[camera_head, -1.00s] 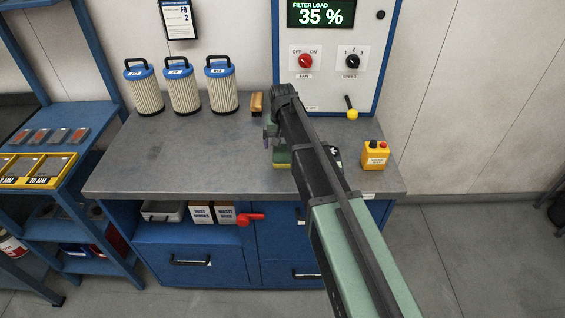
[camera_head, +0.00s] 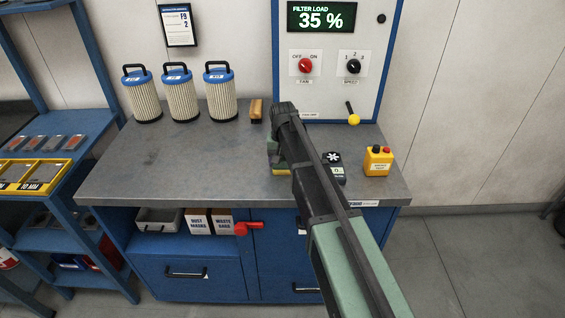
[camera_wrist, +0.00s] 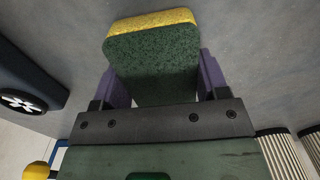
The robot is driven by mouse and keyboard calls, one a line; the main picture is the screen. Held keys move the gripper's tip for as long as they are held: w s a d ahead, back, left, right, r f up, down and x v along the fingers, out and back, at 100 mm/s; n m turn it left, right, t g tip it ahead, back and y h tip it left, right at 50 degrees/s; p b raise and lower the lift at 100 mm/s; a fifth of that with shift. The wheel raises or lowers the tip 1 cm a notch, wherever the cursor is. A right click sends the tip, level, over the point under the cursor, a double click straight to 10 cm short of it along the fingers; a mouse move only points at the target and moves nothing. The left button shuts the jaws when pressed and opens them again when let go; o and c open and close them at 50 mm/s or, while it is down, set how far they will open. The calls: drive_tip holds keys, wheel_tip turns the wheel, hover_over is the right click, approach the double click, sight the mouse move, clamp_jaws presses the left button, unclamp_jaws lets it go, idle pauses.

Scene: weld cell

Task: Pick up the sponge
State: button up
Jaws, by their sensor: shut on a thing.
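The sponge (camera_wrist: 155,62) has a dark green face and a yellow layer, and it fills the space between the fingers in the wrist view. My gripper (camera_wrist: 155,80) is shut on it, with one purple finger against each side. In the head view the sponge (camera_head: 279,168) shows only in part at the left of my arm, over the workbench (camera_head: 180,165). My arm hides the rest of it and most of the gripper. I cannot tell whether the sponge touches the bench top.
Several filter cartridges (camera_head: 181,95) and a wooden-handled brush (camera_head: 256,110) stand along the back. A dark device with a white fan symbol (camera_head: 333,170) and a yellow button box (camera_head: 378,160) are to the right. The control panel (camera_head: 330,65) rises behind.

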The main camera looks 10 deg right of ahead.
sight(283, 158)
drive_tip(key=shift+r, duration=0.1)
wheel_tip(283, 158, up, 20)
drive_tip(key=p, duration=2)
